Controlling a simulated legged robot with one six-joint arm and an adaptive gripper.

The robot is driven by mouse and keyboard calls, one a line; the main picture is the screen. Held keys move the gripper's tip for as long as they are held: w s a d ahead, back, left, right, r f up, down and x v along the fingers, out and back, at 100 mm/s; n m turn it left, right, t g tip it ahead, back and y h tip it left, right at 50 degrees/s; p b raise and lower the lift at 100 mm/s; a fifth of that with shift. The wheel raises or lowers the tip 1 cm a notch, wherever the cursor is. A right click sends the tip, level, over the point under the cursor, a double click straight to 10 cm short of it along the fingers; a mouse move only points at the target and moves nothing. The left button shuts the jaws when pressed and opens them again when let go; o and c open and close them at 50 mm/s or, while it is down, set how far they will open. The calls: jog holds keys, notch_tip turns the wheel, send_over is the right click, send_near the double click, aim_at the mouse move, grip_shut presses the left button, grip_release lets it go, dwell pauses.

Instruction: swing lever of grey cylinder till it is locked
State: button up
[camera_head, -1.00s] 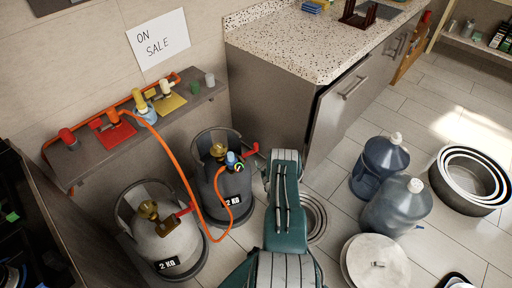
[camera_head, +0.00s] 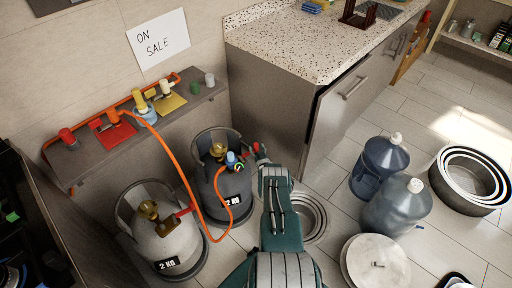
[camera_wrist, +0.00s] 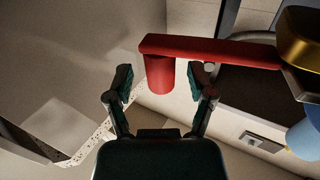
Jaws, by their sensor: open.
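The grey cylinder (camera_head: 208,191) stands on the floor at centre left in the head view, with a brass valve (camera_head: 217,151), a blue regulator and a "2 KG" label. Its red lever (camera_head: 247,154) sticks out to the right. In the wrist view the lever (camera_wrist: 210,48) runs across the top, with its red downward end knob (camera_wrist: 160,75) between my fingers. My gripper (camera_wrist: 163,88) is open, a finger on each side of the knob. The right finger looks close to it; contact cannot be told. My gripper (camera_head: 262,158) partly hides the lever's tip in the head view.
A lighter cylinder (camera_head: 170,246) with its own red lever stands at left. An orange hose (camera_head: 184,178) runs from the wall shelf (camera_head: 150,130) to the grey cylinder. The counter cabinet (camera_head: 270,98) stands close behind my gripper. Blue water bottles (camera_head: 396,207) stand to the right.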

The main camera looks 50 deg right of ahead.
jog(key=shift+w+d, duration=0.25)
jog(key=shift+w, duration=0.25)
grip_shut()
